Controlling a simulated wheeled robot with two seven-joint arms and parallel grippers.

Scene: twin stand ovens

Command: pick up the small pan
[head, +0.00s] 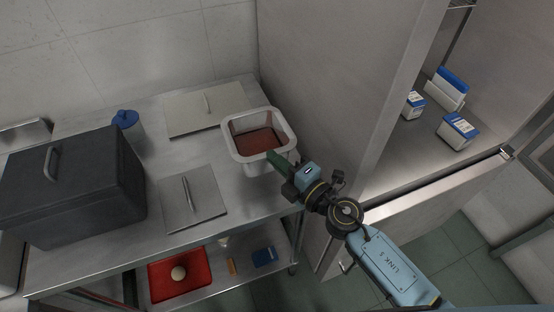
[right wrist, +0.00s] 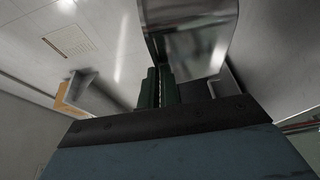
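The small pan (head: 229,139) is a pale, square-rimmed pan with reddish-brown contents, at the right end of the steel counter. My right gripper (head: 276,158) is at its near right corner, with its green fingers against the wall. In the right wrist view, the green fingers (right wrist: 161,88) are close together with a thin bright edge between them. The shiny metal wall of the pan (right wrist: 205,45) rises just past them, so they look shut on it. The fingertips are partly hidden, and I cannot tell whether the pan is clear of the counter. My left gripper is not in view.
A dark box (head: 75,190) with a handle, a blue-lidded jar (head: 125,121) and two flat lids (head: 207,110) (head: 192,199) are on the counter. A red tray (head: 180,276) is on the lower shelf. A tall cabinet stands close right, its shelf holding blue-topped cartons (head: 456,131).

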